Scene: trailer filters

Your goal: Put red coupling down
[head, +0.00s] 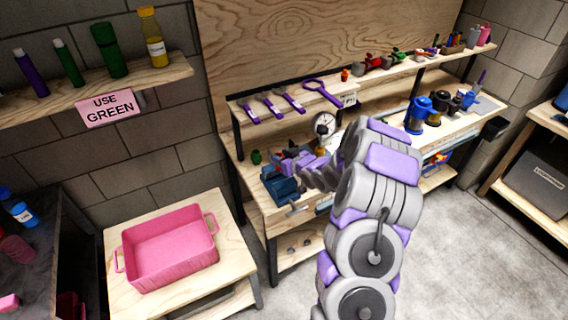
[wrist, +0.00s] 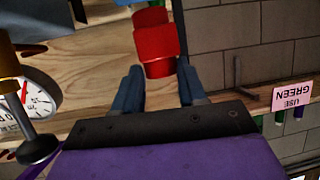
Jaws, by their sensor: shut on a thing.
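The red coupling (wrist: 155,42) is a short red cylinder with a wider band, seen in the wrist view just past and between my fingertips. My gripper (wrist: 160,72) is shut on its near end. In the head view my gripper (head: 303,162) is over the left part of the workbench, by a blue vise (head: 285,188); I cannot make out the coupling there. Whether the coupling touches a surface is unclear.
A pink bin (head: 170,284) stands on a low wooden table at the left. A round gauge (head: 325,123) and a small green part (head: 256,157) are on the bench. Purple tools (head: 268,104) lie along the raised shelf.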

